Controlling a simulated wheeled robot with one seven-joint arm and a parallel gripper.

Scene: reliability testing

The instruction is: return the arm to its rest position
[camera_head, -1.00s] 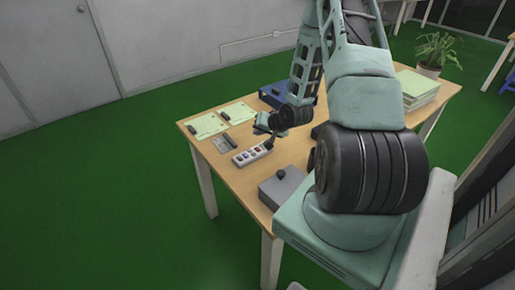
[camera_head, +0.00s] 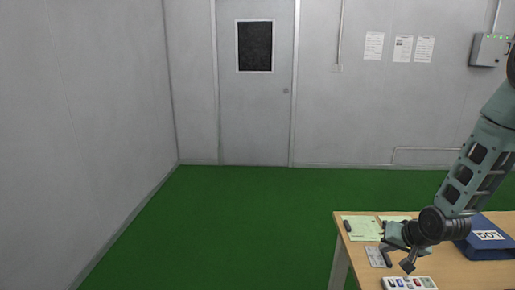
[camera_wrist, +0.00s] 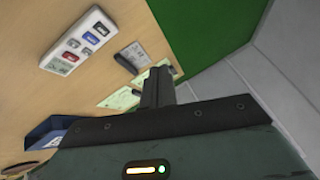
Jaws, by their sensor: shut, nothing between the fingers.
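My arm reaches down from the right edge of the head view. My gripper (camera_head: 408,265) hangs over the left part of the wooden table (camera_head: 352,258), just above and behind a white panel with several coloured switches (camera_head: 408,283). The panel is cut by the bottom edge there. In the wrist view my gripper's dark fingers (camera_wrist: 158,88) are together with nothing between them. The switch panel (camera_wrist: 81,40) lies apart from them at upper left.
Green papers (camera_head: 362,228) and a grey card (camera_head: 378,257) lie on the table near my gripper. Open green floor (camera_head: 220,235) lies left of the table. A closed door (camera_head: 257,110) is in the back wall.

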